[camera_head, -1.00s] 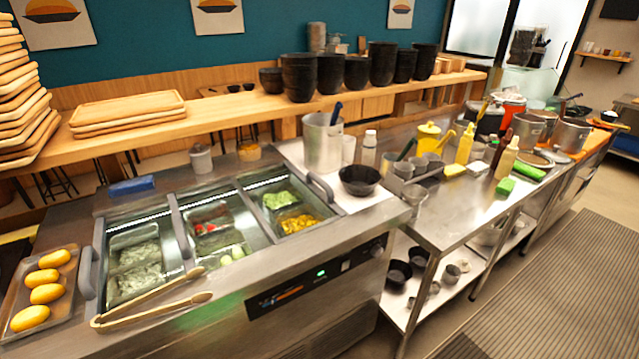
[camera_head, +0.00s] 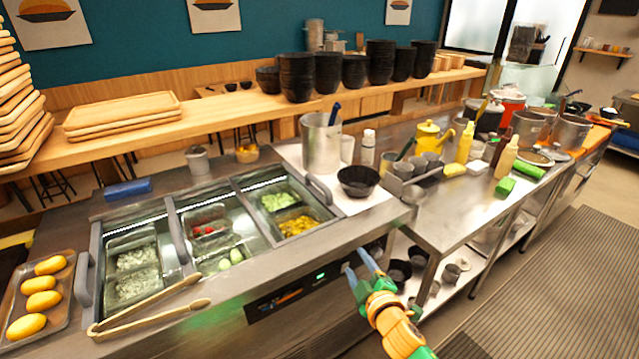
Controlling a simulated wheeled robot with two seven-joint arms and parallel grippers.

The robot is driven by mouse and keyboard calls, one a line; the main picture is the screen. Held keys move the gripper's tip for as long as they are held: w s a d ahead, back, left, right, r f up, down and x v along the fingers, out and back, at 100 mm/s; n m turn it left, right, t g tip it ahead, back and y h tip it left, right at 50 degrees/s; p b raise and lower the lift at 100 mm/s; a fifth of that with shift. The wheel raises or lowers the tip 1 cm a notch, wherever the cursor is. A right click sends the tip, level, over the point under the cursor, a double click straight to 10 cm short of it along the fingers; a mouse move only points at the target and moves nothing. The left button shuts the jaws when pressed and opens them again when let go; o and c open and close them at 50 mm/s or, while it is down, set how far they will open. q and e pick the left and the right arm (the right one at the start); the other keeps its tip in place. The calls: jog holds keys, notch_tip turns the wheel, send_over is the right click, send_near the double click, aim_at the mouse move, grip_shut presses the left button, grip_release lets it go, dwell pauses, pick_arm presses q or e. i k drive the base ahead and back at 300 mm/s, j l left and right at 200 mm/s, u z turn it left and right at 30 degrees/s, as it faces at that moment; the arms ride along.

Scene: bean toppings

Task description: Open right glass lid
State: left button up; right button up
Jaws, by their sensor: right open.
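The right glass lid (camera_head: 262,193) covers the right section of the topping counter, over containers of green and yellow toppings. A grey curved handle (camera_head: 320,188) stands at the lid's right side. My right gripper (camera_head: 362,260) is in front of the counter's front panel, below and to the right of the handle. Its two fingers are apart with nothing between them, and it does not touch the lid. My left gripper is not in view.
Wooden tongs (camera_head: 150,305) lie on the counter's front left edge. A tray (camera_head: 62,312) of yellow items is at far left. A black bowl (camera_head: 358,181) and a steel pot (camera_head: 321,145) stand close to the handle. A steel table (camera_head: 465,215) adjoins at right.

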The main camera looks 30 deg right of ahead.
aim_at(326, 202)
jog(key=i+l, duration=0.15)
jog(key=i, duration=0.3)
jog(key=i+l, duration=0.2)
jog(key=i, duration=0.25)
